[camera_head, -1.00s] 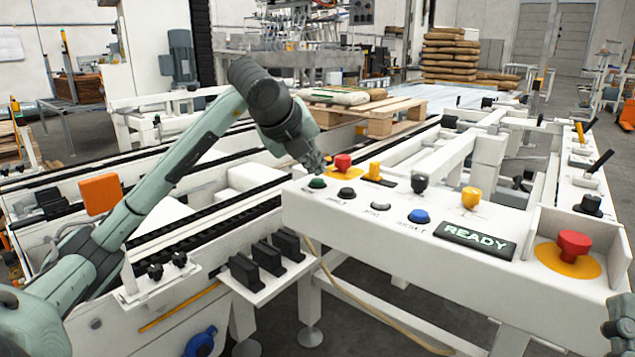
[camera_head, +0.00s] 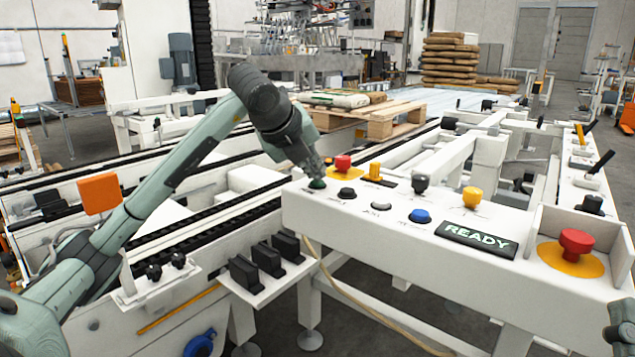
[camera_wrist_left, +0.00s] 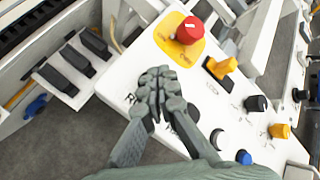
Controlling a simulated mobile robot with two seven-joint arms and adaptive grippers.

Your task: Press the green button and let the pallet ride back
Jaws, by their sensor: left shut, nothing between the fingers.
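The green button (camera_head: 317,184) is at the left end of the white control panel (camera_head: 370,235). My left gripper (camera_head: 316,172) is shut and empty, its fingertips right at the button's top, pointing down; I cannot tell whether the button is pushed in. In the left wrist view, the closed fingers (camera_wrist_left: 158,88) hide the green button. The wooden pallet (camera_head: 385,122) is on the conveyor behind the panel, with bags (camera_head: 335,98) on it. The display (camera_head: 476,239) reads READY. My right gripper's fingers do not show.
A red button (camera_head: 342,163) on a yellow base is close behind the green one. A black button (camera_head: 347,193), a yellow selector (camera_head: 375,170) and a blue button (camera_head: 420,216) are nearby. A larger red button (camera_head: 575,243) is at the right, inside a guard.

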